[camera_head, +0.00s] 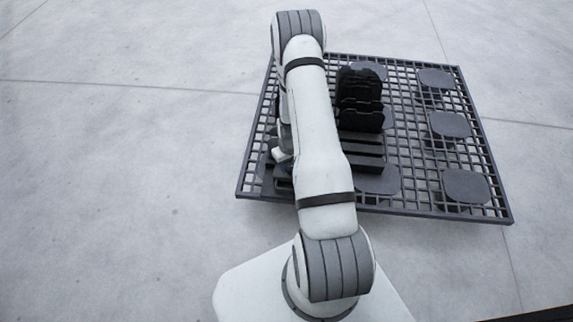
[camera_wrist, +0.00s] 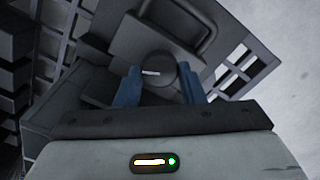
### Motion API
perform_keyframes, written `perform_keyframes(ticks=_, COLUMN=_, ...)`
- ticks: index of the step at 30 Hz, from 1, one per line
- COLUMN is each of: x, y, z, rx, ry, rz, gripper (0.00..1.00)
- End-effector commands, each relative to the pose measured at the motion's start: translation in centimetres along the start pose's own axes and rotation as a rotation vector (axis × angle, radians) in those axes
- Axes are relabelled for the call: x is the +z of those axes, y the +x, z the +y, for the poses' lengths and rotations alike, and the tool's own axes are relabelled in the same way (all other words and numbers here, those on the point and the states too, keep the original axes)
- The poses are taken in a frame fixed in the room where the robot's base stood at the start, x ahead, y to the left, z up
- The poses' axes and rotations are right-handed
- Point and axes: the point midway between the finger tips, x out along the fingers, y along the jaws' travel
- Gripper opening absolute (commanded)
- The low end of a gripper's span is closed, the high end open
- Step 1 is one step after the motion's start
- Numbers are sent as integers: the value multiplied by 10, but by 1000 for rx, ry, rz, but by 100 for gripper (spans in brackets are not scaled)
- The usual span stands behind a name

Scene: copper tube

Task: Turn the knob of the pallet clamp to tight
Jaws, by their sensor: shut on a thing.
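The knob (camera_wrist: 157,73) of the pallet clamp shows in the wrist view as a dark round disc with a short light mark lying roughly crosswise. My gripper (camera_wrist: 160,86) has its two blue fingers on either side of the knob, shut on it. The dark clamp body (camera_wrist: 140,38) with a loop-shaped handle (camera_wrist: 195,30) lies just beyond the knob. In the head view my arm hides the knob and most of my gripper. Whether the mark stands at tight cannot be told.
The dark grid pallet (camera_head: 465,125) lies on a pale concrete floor (camera_head: 120,160). Black upright plates (camera_head: 360,98) and dark bars (camera_head: 362,152) stand on it just right of my arm. Several flat rounded pads show at its right. The floor to the left is clear.

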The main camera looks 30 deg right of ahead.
Motion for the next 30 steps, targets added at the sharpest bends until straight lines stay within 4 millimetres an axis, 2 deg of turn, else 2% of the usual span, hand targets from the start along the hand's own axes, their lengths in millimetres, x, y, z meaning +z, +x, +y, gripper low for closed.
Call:
perform_keyframes(ticks=26, x=4, y=0, z=2, rx=-3, ry=5, rz=-7, gripper=13)
perform_keyframes(ticks=27, x=4, y=0, z=2, rx=-3, ry=5, rz=-7, gripper=37)
perform_keyframes(ticks=30, x=3, y=0, z=2, rx=-2, ry=5, rz=-6, gripper=45)
